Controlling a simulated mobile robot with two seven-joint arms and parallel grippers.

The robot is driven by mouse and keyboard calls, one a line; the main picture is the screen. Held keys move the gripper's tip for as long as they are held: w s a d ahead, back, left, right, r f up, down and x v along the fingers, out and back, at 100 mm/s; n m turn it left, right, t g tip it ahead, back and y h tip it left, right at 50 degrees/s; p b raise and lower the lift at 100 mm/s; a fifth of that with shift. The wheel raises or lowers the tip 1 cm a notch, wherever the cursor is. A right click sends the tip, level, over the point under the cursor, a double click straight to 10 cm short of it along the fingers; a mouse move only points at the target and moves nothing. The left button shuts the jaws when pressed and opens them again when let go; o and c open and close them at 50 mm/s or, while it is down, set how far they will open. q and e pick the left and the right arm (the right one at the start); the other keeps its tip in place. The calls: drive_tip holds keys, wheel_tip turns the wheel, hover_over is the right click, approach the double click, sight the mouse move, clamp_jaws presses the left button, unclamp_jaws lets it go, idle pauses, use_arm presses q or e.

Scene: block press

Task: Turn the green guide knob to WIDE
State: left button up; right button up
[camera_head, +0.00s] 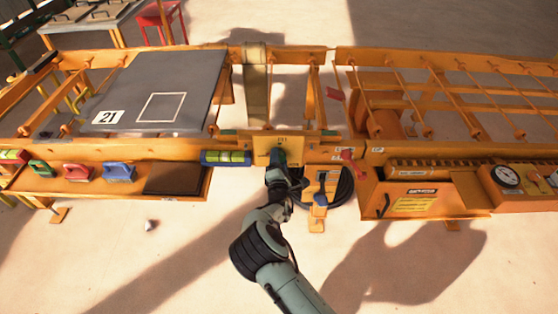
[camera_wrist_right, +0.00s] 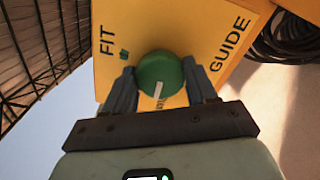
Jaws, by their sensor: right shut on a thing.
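The green guide knob (camera_wrist_right: 160,70) is on a yellow plate (camera_wrist_right: 205,25) marked FIT and GUIDE in the right wrist view. Its white pointer line points down the picture, toward my gripper body, at a lettered word that is partly hidden. My right gripper (camera_wrist_right: 160,80) has one finger on each side of the knob and is shut on it. In the head view my right gripper (camera_head: 281,166) reaches the yellow plate (camera_head: 263,143) at the front of the orange bench and covers most of the knob. My left gripper is not in view.
A coiled black hose (camera_head: 342,187) and a blue-handled part (camera_head: 320,198) are just right of my gripper. A red knob (camera_head: 347,154) is near them. The floor in front is open.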

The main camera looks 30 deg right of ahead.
drive_tip(key=shift+n, duration=0.3)
drive_tip(key=o, duration=1.1)
drive_tip(key=shift+c, duration=0.2)
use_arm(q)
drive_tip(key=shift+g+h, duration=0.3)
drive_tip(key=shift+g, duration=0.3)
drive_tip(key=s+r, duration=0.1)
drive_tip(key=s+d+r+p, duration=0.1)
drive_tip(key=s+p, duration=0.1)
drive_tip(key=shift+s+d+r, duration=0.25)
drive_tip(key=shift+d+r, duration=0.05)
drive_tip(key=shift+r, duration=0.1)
use_arm(e)
drive_tip(key=v, duration=1.3)
drive_tip(key=shift+s+a, duration=0.15)
